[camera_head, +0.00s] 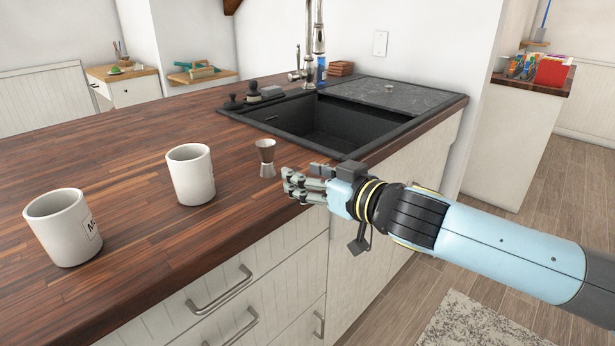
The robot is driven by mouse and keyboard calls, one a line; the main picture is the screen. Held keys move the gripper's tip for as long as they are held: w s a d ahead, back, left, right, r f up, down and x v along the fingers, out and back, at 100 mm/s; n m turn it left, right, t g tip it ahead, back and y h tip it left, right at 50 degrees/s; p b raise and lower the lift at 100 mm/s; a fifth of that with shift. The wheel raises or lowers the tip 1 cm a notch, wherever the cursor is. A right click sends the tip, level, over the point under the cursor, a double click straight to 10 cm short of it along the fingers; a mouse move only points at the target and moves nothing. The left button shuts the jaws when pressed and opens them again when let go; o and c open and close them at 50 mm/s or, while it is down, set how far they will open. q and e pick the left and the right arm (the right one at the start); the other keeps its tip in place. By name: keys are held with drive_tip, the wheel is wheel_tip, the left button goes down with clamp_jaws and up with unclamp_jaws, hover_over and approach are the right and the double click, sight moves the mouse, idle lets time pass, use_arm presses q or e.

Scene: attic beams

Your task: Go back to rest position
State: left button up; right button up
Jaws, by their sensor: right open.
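My right gripper (294,187) comes in from the right on a light blue arm. It is open and empty over the counter's front edge, just right of a small metal jigger (266,158). A narrow gap seems to lie between the fingertips and the jigger. The jigger stands upright on the wooden counter (140,240). A white mug (191,175) stands to its left, and a second white mug (62,228) with dark lettering stands nearer at the far left. My left gripper is not in view.
A black sink (325,125) with a tall metal faucet (309,45) is set in the counter behind the gripper. Drawers with metal handles (219,291) face the front.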

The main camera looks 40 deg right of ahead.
idle(0.3)
drive_tip(key=s+a+f+g, duration=0.2)
drive_tip(key=s+a+g, duration=0.15)
drive_tip(key=s, duration=0.45)
drive_tip(key=s+a+f+n+g, duration=0.1)
drive_tip(key=s+a+f+g, duration=0.15)
drive_tip(key=s+g, duration=0.4)
drive_tip(key=s+a+f+g, duration=0.3)
drive_tip(key=s, duration=0.6)
wheel_tip(320, 180, down, 25)
drive_tip(key=s+d+g+b, duration=0.1)
drive_tip(key=d, duration=0.2)
drive_tip(key=s+d+f+g+b, duration=0.1)
drive_tip(key=s+f, duration=1.8)
drive_tip(key=shift+f+m+h+b, duration=0.3)
drive_tip(key=shift+f, duration=0.1)
